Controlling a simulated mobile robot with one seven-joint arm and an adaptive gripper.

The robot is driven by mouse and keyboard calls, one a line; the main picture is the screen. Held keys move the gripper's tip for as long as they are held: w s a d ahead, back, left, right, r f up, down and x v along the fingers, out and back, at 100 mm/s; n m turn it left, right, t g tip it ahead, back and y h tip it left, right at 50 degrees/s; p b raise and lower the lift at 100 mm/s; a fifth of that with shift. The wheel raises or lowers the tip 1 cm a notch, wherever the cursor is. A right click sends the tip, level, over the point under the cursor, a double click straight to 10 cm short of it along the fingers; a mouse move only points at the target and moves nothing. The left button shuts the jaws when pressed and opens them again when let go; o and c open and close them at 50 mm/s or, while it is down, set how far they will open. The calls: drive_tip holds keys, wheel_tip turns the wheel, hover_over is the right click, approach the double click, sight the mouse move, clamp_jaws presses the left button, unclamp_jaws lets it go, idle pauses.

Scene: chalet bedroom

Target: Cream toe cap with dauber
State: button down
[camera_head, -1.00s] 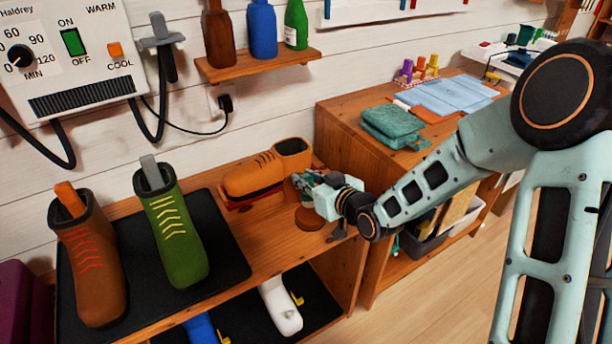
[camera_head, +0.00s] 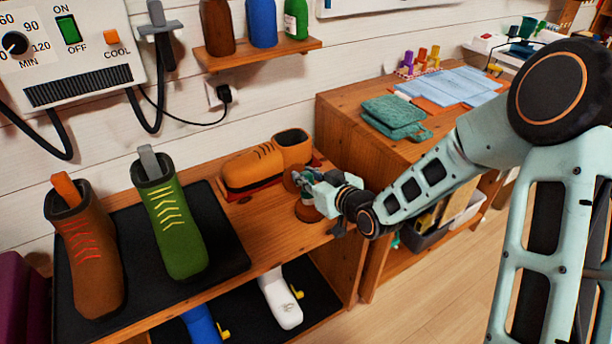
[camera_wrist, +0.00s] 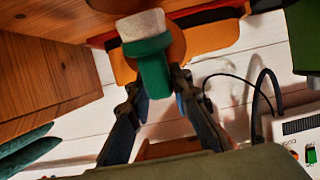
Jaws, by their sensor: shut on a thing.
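An orange boot (camera_head: 262,166) with a dark and red sole edge stands on the wooden bench, its toe to the left and its shaft to the right. My gripper (camera_wrist: 157,85) is shut on a dauber (camera_wrist: 153,70) with a green handle and a pale, cream-white head. In the head view my gripper (camera_head: 304,180) is just right of the boot, above a round brown tin (camera_head: 308,212). Part of the tin is hidden by the gripper. I cannot tell whether the dauber touches anything.
A brown boot (camera_head: 88,262) and a green boot (camera_head: 178,235) stand on a black mat (camera_head: 230,262) at the left. A wooden cabinet (camera_head: 350,150) with teal cloths (camera_head: 396,115) stands right of the tin. A bottle shelf (camera_head: 258,54) hangs above.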

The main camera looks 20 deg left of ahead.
drive_tip(key=shift+f+b, duration=0.7)
drive_tip(key=shift+b, duration=0.1)
idle(1.7)
drive_tip(key=shift+r, duration=0.1)
drive_tip(key=shift+r+p, duration=2.35)
drive_tip(key=shift+r, duration=1.2)
